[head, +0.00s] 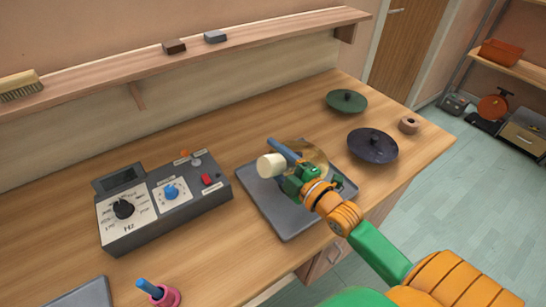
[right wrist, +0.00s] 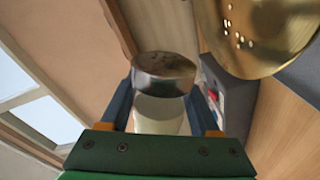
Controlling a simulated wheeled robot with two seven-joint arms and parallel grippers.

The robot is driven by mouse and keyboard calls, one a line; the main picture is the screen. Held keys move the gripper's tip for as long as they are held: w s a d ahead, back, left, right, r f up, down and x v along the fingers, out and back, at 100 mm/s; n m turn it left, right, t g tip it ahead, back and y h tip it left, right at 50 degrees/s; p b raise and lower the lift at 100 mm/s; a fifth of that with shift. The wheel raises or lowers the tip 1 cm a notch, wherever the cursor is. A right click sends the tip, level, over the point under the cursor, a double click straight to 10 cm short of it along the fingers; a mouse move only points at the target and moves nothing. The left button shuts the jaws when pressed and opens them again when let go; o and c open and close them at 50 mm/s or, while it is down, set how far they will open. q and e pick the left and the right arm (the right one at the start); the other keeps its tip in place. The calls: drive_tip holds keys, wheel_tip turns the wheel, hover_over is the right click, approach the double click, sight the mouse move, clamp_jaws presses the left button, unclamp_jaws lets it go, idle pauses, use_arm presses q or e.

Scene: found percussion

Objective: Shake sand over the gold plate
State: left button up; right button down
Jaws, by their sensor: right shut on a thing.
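My right gripper (head: 287,172) is shut on a cream shaker (head: 270,165) and holds it above the grey tray around the gold plate. In the right wrist view the shaker's pale body (right wrist: 160,115) sits between my blue fingers (right wrist: 159,108), with a dark metal cap (right wrist: 164,73) at its far end. The shaker looks tipped over; its cap is hidden in the head view. The gold plate (head: 316,158) is partly hidden behind my gripper. It also shows in the right wrist view (right wrist: 265,25), with a few small pale specks. My left gripper is not in view.
A grey tray (head: 262,195) lies under the plate. A control box (head: 140,226) with knobs stands to the left. Two dark lids (head: 372,146) (head: 346,101) and a wooden ring (head: 409,125) lie to the right. A pink holder (head: 168,297) stands at the front.

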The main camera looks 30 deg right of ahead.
sight(300, 154)
drive_tip(key=shift+w, duration=0.1)
idle(0.3)
drive_tip(key=shift+s+d+r, duration=0.1)
drive_tip(key=shift+s+d, duration=0.25)
drive_tip(key=shift+d, duration=0.4)
drive_tip(key=shift+s+d+f, duration=0.1)
drive_tip(key=shift+s+d, duration=0.3)
drive_tip(key=shift+d, duration=0.35)
drive_tip(key=shift+s+d+r, duration=0.1)
drive_tip(key=shift+s+d, duration=0.25)
drive_tip(key=shift+d, duration=0.4)
drive_tip(key=shift+w+d+b, duration=0.45)
drive_tip(key=shift+w+d, duration=0.1)
drive_tip(key=shift+d, duration=0.2)
drive_tip(key=shift+w+d+b, duration=0.45)
drive_tip(key=shift+w+d, duration=0.05)
drive_tip(key=shift+d, duration=0.25)
drive_tip(key=shift+w+d, duration=0.4)
drive_tip(key=shift+d, duration=0.15)
